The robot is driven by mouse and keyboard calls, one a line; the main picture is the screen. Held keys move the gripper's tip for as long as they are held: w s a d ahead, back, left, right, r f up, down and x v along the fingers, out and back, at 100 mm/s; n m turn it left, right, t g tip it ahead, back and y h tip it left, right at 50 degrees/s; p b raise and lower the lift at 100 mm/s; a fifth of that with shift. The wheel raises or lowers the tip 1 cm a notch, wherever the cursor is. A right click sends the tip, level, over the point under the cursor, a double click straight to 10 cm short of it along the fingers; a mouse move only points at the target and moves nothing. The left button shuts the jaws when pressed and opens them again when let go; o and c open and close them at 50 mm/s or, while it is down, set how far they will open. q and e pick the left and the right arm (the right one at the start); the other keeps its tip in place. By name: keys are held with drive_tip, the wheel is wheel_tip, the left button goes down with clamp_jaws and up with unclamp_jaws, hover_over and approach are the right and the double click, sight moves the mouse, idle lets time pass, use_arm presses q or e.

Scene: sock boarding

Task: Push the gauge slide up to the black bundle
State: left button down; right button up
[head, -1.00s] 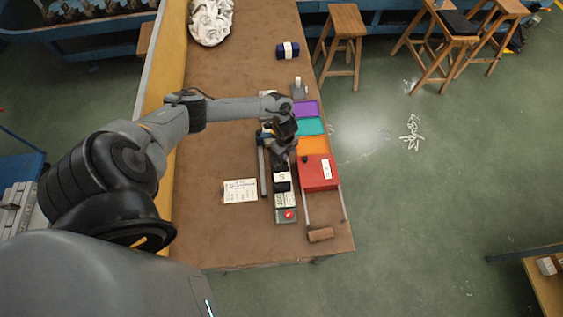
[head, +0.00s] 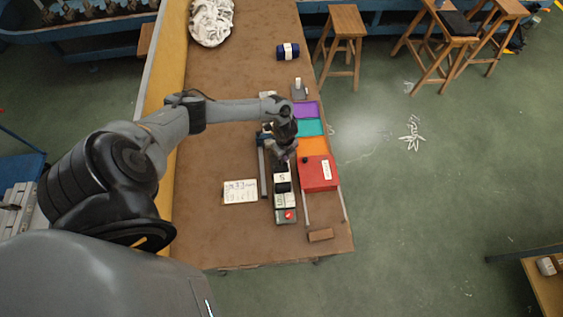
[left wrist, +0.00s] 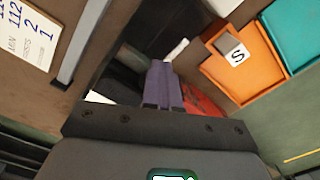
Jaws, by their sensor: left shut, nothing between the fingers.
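A black bundle (head: 282,187) with a white band lies in the narrow gauge tray near the table's right side. Its dark body (left wrist: 165,28) and white band also seem to show in the left wrist view. My left gripper (head: 284,157) is at the far end of this bundle, pointing down, with nothing held. In the left wrist view its fingers (left wrist: 163,85) are closed together. I cannot tell whether they touch anything. The gauge slide is not clearly distinguishable; the gripper and wrist hide that part of the gauge. My right gripper is out of view.
A grey rail (head: 263,172) runs left of the gauge. A red box (head: 319,173) and orange (head: 312,146), teal (head: 310,127) and purple (head: 306,109) trays stand to the right. A written card (head: 240,191) lies left. A navy bundle (head: 287,51) lies farther back.

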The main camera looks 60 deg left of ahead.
use_arm(q)
drive_tip(key=shift+d, duration=0.3)
idle(0.4)
drive_tip(key=shift+w+a, duration=0.15)
drive_tip(key=shift+a, duration=0.2)
drive_tip(key=shift+a+r+p, duration=0.2)
drive_tip(key=shift+r+p, duration=0.1)
drive_tip(key=shift+r, duration=0.05)
wheel_tip(320, 180, up, 6)
drive_tip(key=p, duration=0.6)
drive_tip(key=shift+r, duration=0.2)
idle(0.3)
